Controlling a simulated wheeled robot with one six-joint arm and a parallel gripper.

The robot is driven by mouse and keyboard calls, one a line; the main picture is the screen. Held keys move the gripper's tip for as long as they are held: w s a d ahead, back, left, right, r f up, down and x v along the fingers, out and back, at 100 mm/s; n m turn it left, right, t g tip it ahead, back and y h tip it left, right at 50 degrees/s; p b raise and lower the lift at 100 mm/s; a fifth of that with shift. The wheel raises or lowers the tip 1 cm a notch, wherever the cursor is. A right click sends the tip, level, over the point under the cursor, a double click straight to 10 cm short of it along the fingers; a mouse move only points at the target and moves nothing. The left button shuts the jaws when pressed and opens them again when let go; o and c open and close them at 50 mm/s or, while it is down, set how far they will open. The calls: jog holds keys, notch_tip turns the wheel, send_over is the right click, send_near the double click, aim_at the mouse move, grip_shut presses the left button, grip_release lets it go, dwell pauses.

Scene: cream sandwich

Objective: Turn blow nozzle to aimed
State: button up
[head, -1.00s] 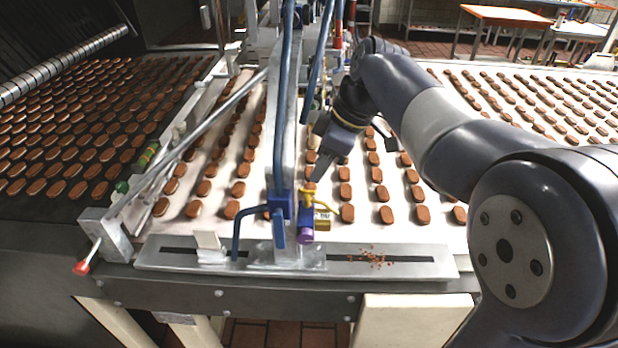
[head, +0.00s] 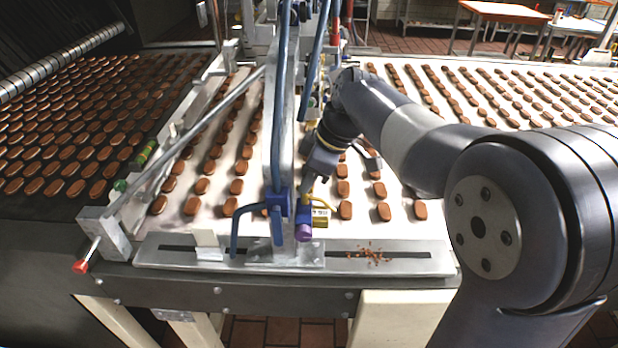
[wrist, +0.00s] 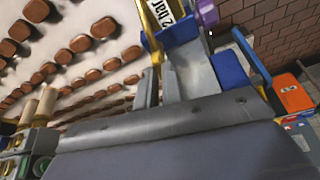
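A blue fitting with a purple end (head: 303,232) hangs at the front of the upright post, and I take it for the blow nozzle. A yellow tube (head: 321,202) and a yellow tag (head: 320,217) are beside it. In the wrist view the tag (wrist: 163,14) reads "2 bar", and the purple end (wrist: 207,12) is at the top. My gripper (head: 312,183) points down right at the top of this fitting, partly overlapping it. Grey finger parts (wrist: 168,84) reach towards the tag in the wrist view. Whether they touch or grip the fitting cannot be told.
The grey post with blue hoses (head: 283,110) stands just left of my gripper. A slotted metal rail (head: 400,257) with brown crumbs (head: 369,255) runs along the front. Rows of brown biscuits lie on the white belt (head: 395,205). A red-tipped lever (head: 82,266) is at the left.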

jog(key=shift+m, duration=0.3)
grip_shut()
jog(key=shift+m, duration=0.5)
jog(key=o, duration=0.6)
grip_release()
jog(key=shift+c, duration=0.2)
jog(key=shift+t, duration=0.3)
jog(key=v, duration=1)
jog(key=shift+r+b, duration=0.4)
jog(key=shift+f, duration=0.15)
